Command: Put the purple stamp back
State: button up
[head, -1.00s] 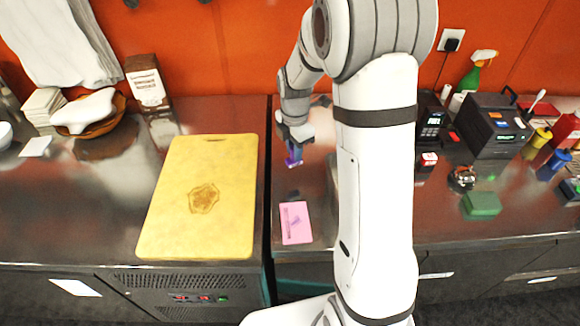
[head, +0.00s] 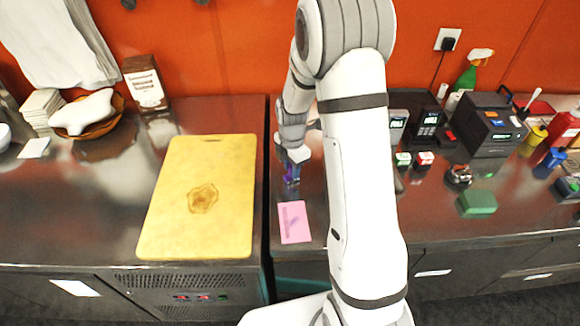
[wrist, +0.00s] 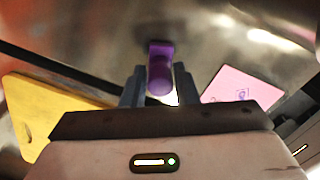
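The purple stamp (wrist: 160,70) is upright or nearly so between the two fingers of my gripper (wrist: 160,85) in the wrist view. The fingers close on its handle from both sides. In the head view my gripper (head: 292,172) holds the small dark purple stamp (head: 292,178) low over the metal counter, just behind the pink card (head: 295,221). I cannot tell whether its base touches the counter. The card bears a purple mark and also shows right of the gripper in the wrist view (wrist: 243,88).
A yellow board (head: 203,200) lies left of a narrow gap between counters. Right of my arm are a green-topped stamp (head: 403,159), a red-topped stamp (head: 425,158), a card terminal (head: 428,122), a dark printer (head: 490,128) and a green block (head: 477,202).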

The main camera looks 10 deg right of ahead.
jog(key=o, duration=0.3)
jog(key=shift+o, duration=0.2)
notch_tip(320, 180, up, 12)
jog(key=b, duration=0.1)
jog(key=s+r+m+t, duration=0.1)
jog(key=s+r+m, duration=0.4)
jog(key=s+m, duration=0.6)
jog(key=s+r+m+t, duration=0.2)
jog(key=s+r+m, duration=0.2)
jog(key=s+m, duration=0.7)
jog(key=shift+s+a+r, duration=0.15)
jog(key=shift+s+r, duration=0.25)
jog(key=shift+s, duration=0.2)
